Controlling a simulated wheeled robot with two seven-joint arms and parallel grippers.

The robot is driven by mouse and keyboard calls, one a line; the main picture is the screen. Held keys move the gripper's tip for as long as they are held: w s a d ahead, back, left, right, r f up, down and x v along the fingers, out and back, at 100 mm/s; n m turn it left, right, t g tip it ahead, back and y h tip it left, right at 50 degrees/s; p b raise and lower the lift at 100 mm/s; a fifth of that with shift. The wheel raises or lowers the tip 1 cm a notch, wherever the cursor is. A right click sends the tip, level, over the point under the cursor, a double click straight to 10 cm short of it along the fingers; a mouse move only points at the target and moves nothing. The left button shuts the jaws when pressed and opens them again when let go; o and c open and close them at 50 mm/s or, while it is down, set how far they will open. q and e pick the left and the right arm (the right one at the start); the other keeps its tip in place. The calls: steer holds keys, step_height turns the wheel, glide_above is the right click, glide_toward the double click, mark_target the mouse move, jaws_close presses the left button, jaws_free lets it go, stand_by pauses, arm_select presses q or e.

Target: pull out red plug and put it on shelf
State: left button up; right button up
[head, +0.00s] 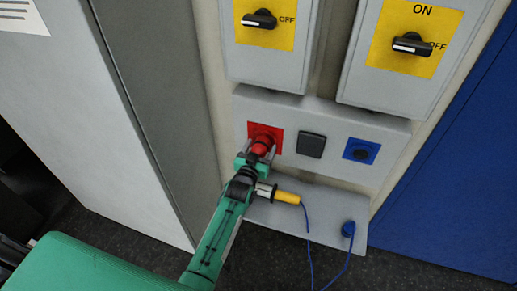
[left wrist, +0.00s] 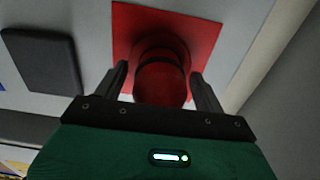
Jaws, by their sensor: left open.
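The red plug (head: 261,145) sits in the red square socket plate (head: 277,134) on the grey panel. In the left wrist view the plug (left wrist: 160,84) shows large and round against its red plate (left wrist: 205,35). My left gripper (head: 259,153) is at the plug with its fingers open. In the left wrist view its two fingers (left wrist: 160,82) stand on either side of the plug, with a small gap visible. The grey shelf (head: 300,222) is below the panel. My right gripper is not in view.
A black square cover (head: 311,145) and a blue socket (head: 361,151) are right of the red plate. A yellow connector (head: 287,197) shows beside my arm. Two switch boxes hang above.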

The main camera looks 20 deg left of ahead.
arm_select(q)
steer(key=shift+w+r, duration=0.25)
steer(key=shift+r, duration=0.2)
steer(key=shift+c, duration=0.2)
steer(key=c, duration=1.3)
steer(key=shift+o, duration=0.2)
steer(key=shift+s+p, duration=0.1)
steer(key=shift+p, duration=0.2)
steer(key=shift+s+f, duration=0.15)
steer(key=shift+s+p, duration=0.15)
steer(key=shift+p, duration=0.15)
steer(key=shift+s+a+f+p, duration=0.15)
steer(key=shift+s+p, duration=0.45)
steer(key=shift+s, duration=0.7)
steer(key=shift+s+d+f+p, duration=0.1)
steer(key=shift+s+p, duration=0.5)
steer(key=shift+s, duration=0.65)
